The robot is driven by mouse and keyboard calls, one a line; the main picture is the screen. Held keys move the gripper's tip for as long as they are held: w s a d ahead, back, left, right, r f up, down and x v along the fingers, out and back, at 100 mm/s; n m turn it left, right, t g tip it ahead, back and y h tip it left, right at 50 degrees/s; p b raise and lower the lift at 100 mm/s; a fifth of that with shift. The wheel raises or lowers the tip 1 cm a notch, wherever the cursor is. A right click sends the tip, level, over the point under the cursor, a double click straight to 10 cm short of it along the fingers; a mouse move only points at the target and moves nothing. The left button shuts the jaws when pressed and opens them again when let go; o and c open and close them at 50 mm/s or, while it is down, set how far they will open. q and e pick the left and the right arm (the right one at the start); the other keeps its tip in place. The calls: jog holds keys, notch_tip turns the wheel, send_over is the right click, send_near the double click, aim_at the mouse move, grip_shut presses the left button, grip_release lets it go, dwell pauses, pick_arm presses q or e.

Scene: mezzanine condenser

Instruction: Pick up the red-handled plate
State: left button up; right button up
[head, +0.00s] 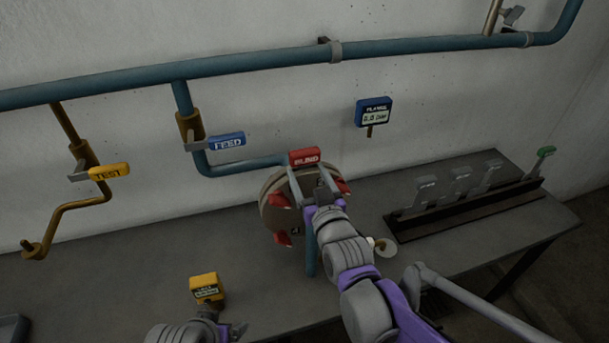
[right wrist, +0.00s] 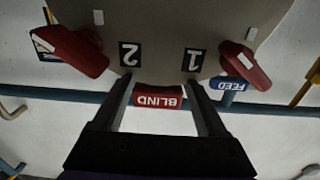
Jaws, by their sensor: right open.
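The red handle marked BLIND (head: 304,156) stands at the top of a round flange (head: 272,208) with red clamps, on the pipe in the middle of the head view. The plate below this handle is largely hidden. My right gripper (head: 318,186) is open in front of the flange, just below the handle in the picture. In the right wrist view the red handle (right wrist: 158,97) shows upside down between the two fingers (right wrist: 158,84); I cannot tell whether they touch it. My left gripper (head: 207,315) is at the bottom, by a yellow box (head: 207,287); its fingers are mostly hidden.
A dark rack (head: 465,212) with several grey tags and a green handle (head: 545,151) stands on the bench at the right. Blue FEED (head: 227,142) and yellow TEST (head: 109,171) handles are left of the flange. A blue gauge (head: 374,112) reads 0.0. The left bench is mostly clear.

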jog(key=shift+w, duration=0.2)
grip_shut()
dwell(0.6)
